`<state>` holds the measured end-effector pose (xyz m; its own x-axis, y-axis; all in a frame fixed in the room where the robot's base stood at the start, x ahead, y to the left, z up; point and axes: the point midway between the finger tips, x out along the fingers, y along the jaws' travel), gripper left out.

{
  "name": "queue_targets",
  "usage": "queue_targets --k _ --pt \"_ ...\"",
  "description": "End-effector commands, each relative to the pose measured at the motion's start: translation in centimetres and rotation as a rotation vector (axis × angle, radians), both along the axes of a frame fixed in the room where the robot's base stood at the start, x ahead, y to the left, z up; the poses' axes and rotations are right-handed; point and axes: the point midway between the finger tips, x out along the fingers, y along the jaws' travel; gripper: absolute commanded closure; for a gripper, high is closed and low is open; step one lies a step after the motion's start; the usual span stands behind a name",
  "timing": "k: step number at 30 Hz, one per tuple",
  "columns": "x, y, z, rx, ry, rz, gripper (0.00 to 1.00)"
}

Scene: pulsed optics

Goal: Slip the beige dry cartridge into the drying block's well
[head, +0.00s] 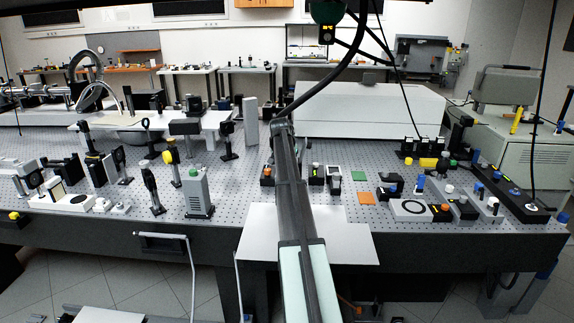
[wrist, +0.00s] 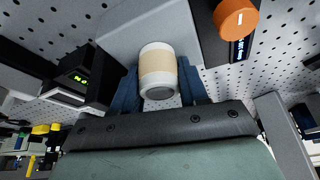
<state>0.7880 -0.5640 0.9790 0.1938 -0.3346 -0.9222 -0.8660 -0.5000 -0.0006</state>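In the wrist view my gripper (wrist: 158,82) has its two blue fingers against either side of the beige cartridge (wrist: 158,68). The cartridge is a short cylinder with a beige band and white ends, and its grey round end faces the camera. Beyond it is a plain grey block (wrist: 125,32), with a dark panel bearing an orange knob and a small lit display to its right. I cannot tell for certain that this is the drying block. No well opening shows, and the gap between cartridge and block cannot be judged. In the head view my arm hides the gripper and cartridge.
A black device with a green display (wrist: 80,78) stands close on the left in the wrist view. A pale upright piece (wrist: 275,125) is on the right. In the head view, the perforated table (head: 235,185) carries many optics mounts on both sides of my arm.

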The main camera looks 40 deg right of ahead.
Motion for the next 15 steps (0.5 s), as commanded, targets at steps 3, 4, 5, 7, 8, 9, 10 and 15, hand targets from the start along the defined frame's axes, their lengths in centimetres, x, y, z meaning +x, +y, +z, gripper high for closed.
queue_targets --k 3,4,5,7,8,9,10,15 --pt "-0.10 0.01 -0.26 0.003 0.004 -0.001 0.46" --pt "-0.11 0.01 -0.28 0.003 0.004 -0.001 0.43" --pt "-0.12 0.01 -0.29 0.003 0.005 -0.001 0.40" --pt "-0.18 0.00 -0.33 0.003 0.006 -0.002 0.33" --pt "-0.21 -0.01 -0.33 0.003 0.007 -0.002 0.31" --pt "-0.26 -0.03 -0.36 0.004 0.007 -0.002 0.28" --pt "-0.30 -0.04 -0.37 0.003 0.008 -0.002 0.28" --pt "-0.45 -0.10 -0.44 0.003 0.011 -0.004 0.28"
